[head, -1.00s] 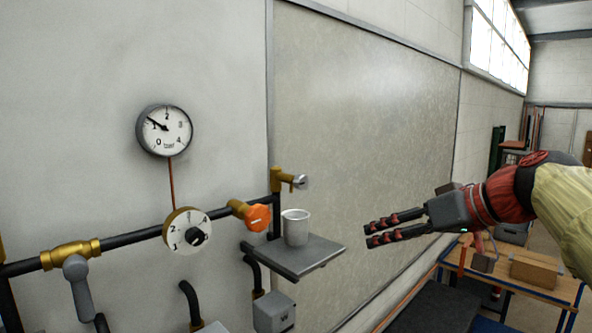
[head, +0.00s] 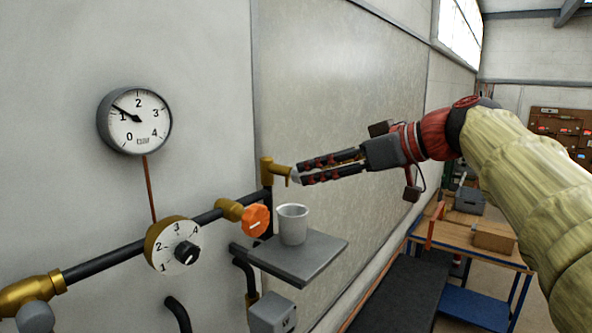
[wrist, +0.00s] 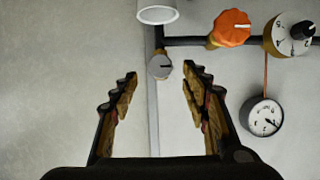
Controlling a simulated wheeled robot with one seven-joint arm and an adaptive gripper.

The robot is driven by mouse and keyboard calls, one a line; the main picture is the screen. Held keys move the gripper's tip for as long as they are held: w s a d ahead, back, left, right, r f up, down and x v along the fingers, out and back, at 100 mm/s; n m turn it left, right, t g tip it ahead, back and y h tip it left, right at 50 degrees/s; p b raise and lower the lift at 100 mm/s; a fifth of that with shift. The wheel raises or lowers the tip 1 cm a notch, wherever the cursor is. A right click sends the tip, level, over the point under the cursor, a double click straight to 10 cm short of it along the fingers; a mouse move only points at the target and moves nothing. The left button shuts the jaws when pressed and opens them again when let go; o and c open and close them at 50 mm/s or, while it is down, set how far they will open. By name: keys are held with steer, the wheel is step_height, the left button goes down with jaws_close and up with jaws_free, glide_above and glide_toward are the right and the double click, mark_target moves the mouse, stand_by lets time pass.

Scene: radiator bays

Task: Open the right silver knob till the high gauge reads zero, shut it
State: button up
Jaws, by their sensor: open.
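The right silver knob (head: 294,176) sits on the end of a brass valve (head: 272,168) at the top of the pipe's right end. It shows in the wrist view (wrist: 161,67) with a dark line across its face. My gripper (head: 302,172) is open, its tips at the knob, which appears between the two fingers in the wrist view; I cannot tell whether they touch it. The high gauge (head: 135,121) is round and white on the wall, its needle a little above 1. It shows upside down in the wrist view (wrist: 262,117).
A white cup (head: 292,225) stands on a grey shelf (head: 315,257) below the valve. An orange knob (head: 257,220) and a numbered dial with a black knob (head: 173,246) are to the left. A workbench (head: 470,245) stands at the right.

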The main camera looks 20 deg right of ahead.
mark_target(295, 175)
steer(key=p+x, duration=0.1)
steer(key=x, duration=0.4)
steer(key=shift+w+a+f, duration=0.15)
steer(key=shift+w+a, duration=0.05)
steer(key=shift+w, duration=0.1)
steer(key=shift+w, duration=0.1)
steer(key=shift+c, duration=0.3)
steer(key=c, duration=1.1)
